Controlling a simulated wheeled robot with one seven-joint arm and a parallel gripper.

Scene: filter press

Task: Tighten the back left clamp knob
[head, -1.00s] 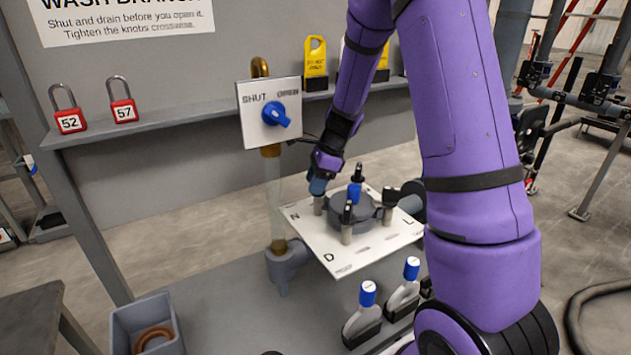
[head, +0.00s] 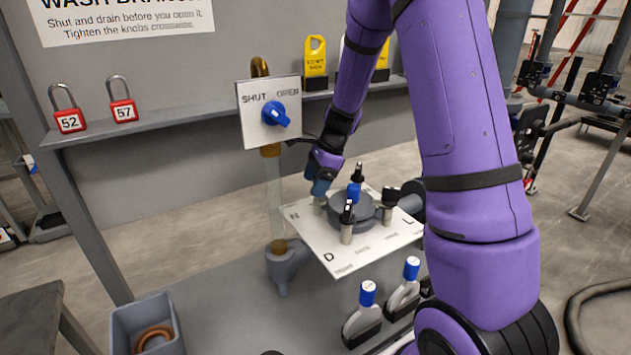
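The filter housing (head: 345,212) is a round grey body on a white plate (head: 325,252) marked with letters. Clamp knobs with black tops stand around it: a front one (head: 347,222), a right one (head: 388,204) and a back one (head: 358,174). A blue cap (head: 353,192) sits on top of the housing. The back left clamp knob's pale post (head: 319,204) shows at the housing's left; its top is hidden by my gripper. My gripper (head: 318,187) points down over that post. Its fingers are too small and covered to show whether they are shut on the knob.
A blue valve handle (head: 276,114) on a SHUT/OPEN panel (head: 254,128) stands left of my forearm. A grey bin (head: 148,310) holds a brown ring. Red padlocks (head: 69,122) sit on the shelf.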

